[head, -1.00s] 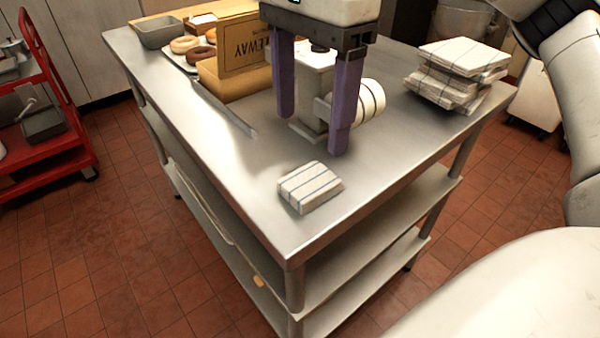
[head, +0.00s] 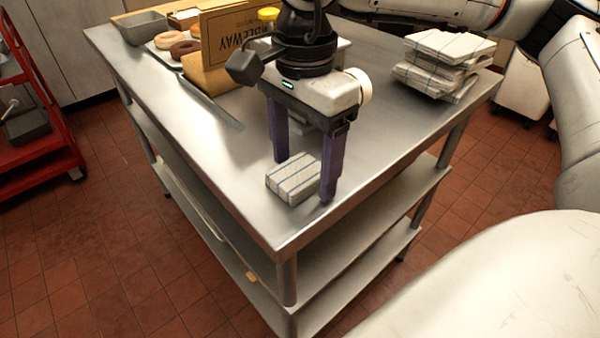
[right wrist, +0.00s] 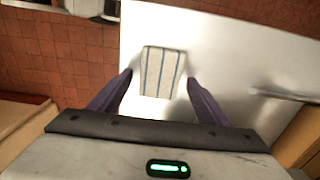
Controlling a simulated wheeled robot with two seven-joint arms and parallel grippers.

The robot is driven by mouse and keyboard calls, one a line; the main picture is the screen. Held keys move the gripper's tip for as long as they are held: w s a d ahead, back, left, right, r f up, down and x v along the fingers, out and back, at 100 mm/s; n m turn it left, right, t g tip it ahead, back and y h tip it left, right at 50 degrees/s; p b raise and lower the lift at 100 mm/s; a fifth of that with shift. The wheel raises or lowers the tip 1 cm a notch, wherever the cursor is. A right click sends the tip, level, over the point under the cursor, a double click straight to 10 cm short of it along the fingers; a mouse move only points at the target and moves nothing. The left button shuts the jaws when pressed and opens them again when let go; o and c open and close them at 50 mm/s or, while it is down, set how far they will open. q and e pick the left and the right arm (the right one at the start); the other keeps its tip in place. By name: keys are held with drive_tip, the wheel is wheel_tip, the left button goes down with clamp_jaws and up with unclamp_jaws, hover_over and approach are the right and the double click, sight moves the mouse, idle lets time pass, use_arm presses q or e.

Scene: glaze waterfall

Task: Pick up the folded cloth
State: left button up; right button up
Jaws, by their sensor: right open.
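The folded cloth (head: 294,178) is a small white block with dark stripes. It lies flat on the steel table (head: 190,140) near its front corner. My right gripper (head: 304,180) is open, with its two purple fingers pointing down just behind and beside the cloth. In the right wrist view the cloth (right wrist: 162,72) lies ahead of and between the open fingertips (right wrist: 159,83). I see no contact between the fingers and the cloth. My left gripper is not in view.
A taller stack of striped cloths (head: 443,65) stands at the table's right side. A cardboard box (head: 236,40), doughnuts (head: 178,46) and a grey tin (head: 140,27) stand at the back left. A long flat metal piece (head: 212,103) lies near the left edge. A red cart (head: 30,120) stands at far left.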

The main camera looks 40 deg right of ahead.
sight(303, 167)
drive_tip(key=shift+c, duration=0.2)
drive_tip(key=c, duration=1.1)
wheel_tip(303, 167, up, 10)
drive_tip(key=shift+p, duration=0.35)
